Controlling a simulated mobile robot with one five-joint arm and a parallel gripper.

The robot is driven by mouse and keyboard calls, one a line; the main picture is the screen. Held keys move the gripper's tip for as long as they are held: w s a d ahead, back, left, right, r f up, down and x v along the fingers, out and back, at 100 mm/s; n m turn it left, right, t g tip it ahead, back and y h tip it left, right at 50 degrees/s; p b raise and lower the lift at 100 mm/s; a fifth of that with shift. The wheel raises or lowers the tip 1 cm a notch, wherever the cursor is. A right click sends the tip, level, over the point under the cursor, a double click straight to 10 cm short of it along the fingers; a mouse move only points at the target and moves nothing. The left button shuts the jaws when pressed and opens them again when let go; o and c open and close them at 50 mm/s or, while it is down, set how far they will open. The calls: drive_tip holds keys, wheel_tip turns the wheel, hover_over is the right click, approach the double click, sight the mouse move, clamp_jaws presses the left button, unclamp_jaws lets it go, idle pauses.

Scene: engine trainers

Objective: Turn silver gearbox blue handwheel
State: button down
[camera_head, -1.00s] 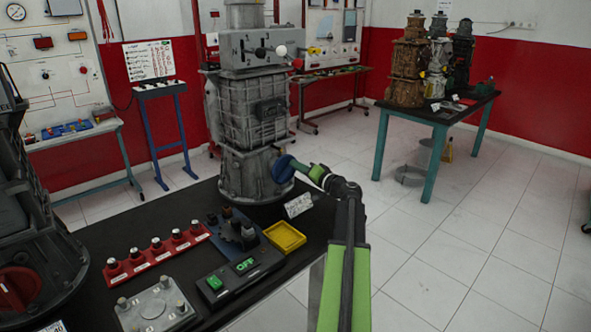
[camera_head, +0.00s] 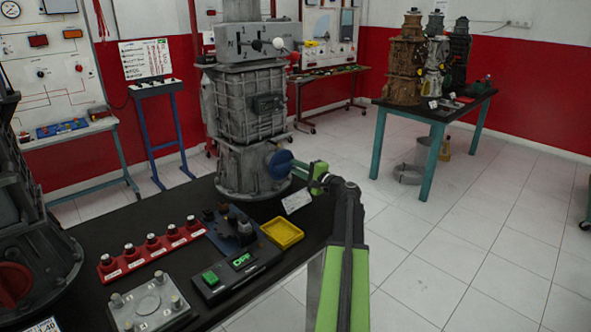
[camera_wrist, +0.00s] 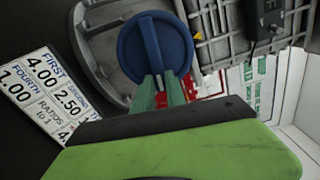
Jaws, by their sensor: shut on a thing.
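The silver gearbox (camera_head: 243,105) stands upright on the black table. Its round blue handwheel (camera_head: 280,164) is on the lower right side of the housing. In the wrist view the handwheel (camera_wrist: 156,47) faces the camera, with a raised bar across it. My gripper (camera_head: 318,172) reaches it from the right, and the green fingers (camera_wrist: 162,88) are at the wheel's lower part in the wrist view. They are closed on the handwheel, and the exact contact is partly hidden by the fingers.
A yellow tray (camera_head: 299,233), a black box with green buttons (camera_head: 238,268) and a red strip of knobs (camera_head: 112,266) lie on the table. A white ratio card (camera_wrist: 38,90) lies beside the gearbox. A dark machine (camera_head: 30,235) stands at the left.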

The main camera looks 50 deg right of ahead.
drive_tip(key=shift+f+m, duration=0.1)
drive_tip(key=shift+m, duration=0.6)
drive_tip(key=c, duration=1.4)
unclamp_jaws()
drive_tip(key=shift+o, duration=0.2)
drive_tip(key=s+a, duration=0.1)
drive_tip(key=s, duration=1.6)
drive_tip(key=shift+s+a, duration=0.15)
